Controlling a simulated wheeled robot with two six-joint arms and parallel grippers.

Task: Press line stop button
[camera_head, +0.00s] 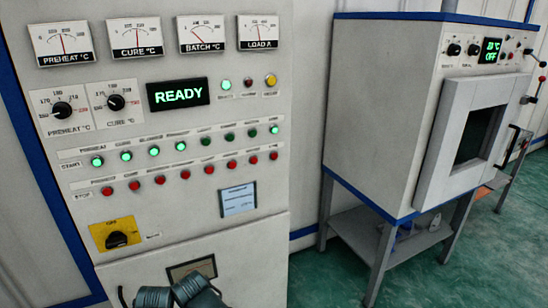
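The grey control panel (237,148) fills the left half of the head view. A row of several red STOP buttons (160,180) runs across it below a row of several green, lit START buttons (154,151). The rightmost red button (274,155) sits at the end of the STOP row. The small labels above the buttons are too blurred to tell which one is for the line. Dark grey cylindrical parts, apparently of my arm, show at the bottom edge below the panel. No gripper fingertips can be made out, and nothing is seen touching the buttons.
A green READY display (178,95), dials and gauges sit above the buttons. A yellow switch plate (116,233) is at the lower left, and a small pale label (238,200) at the lower right. A white oven (425,110) on a stand (412,243) is to the right.

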